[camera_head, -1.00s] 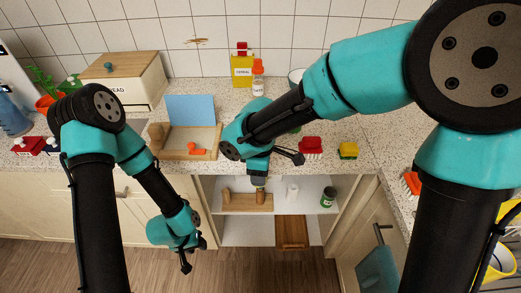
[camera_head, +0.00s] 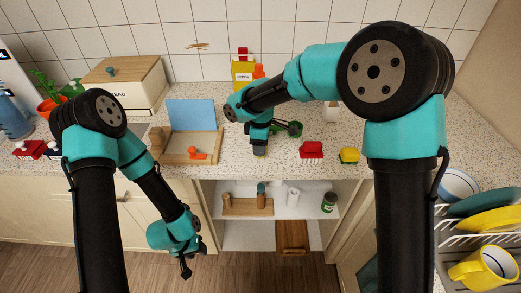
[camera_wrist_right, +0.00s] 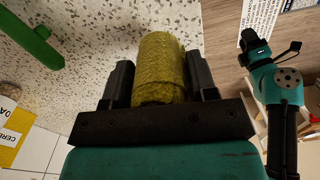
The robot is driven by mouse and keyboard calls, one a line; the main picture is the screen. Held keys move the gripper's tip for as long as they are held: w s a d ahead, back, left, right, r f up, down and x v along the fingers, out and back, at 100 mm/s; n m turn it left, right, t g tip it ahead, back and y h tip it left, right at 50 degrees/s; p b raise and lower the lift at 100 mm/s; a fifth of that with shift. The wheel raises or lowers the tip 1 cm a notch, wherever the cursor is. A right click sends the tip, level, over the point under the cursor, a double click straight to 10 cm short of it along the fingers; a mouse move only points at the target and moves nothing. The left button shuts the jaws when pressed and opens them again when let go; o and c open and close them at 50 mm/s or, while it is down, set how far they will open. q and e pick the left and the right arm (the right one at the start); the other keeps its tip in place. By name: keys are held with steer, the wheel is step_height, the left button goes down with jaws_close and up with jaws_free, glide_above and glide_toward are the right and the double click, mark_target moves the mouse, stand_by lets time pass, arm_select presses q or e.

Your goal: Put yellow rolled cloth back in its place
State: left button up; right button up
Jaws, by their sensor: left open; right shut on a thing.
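The yellow rolled cloth (camera_wrist_right: 162,68) is between the two fingers of my right gripper (camera_wrist_right: 162,82) in the right wrist view, its near end close to the palm. My left gripper (camera_head: 187,268) is open and empty, low in front of the cabinets at the left. A wooden holder (camera_head: 248,206) with upright items stands on the open upper shelf below the counter.
A wooden tray (camera_head: 185,158) with a blue panel lies left of my right gripper. The dish rack (camera_head: 450,238) is at far right. A wooden board (camera_head: 291,236) stands on the lower shelf.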

steer(key=shift+w, duration=0.2)
steer(key=shift+w+f, duration=0.25)
steer(key=shift+f, duration=1.55)
steer(key=shift+f, duration=0.15)
steer(key=o, duration=1.4)
steer(key=shift+o, duration=0.2)
step_height(320, 180, up, 12)
steer(key=shift+r, duration=0.2)
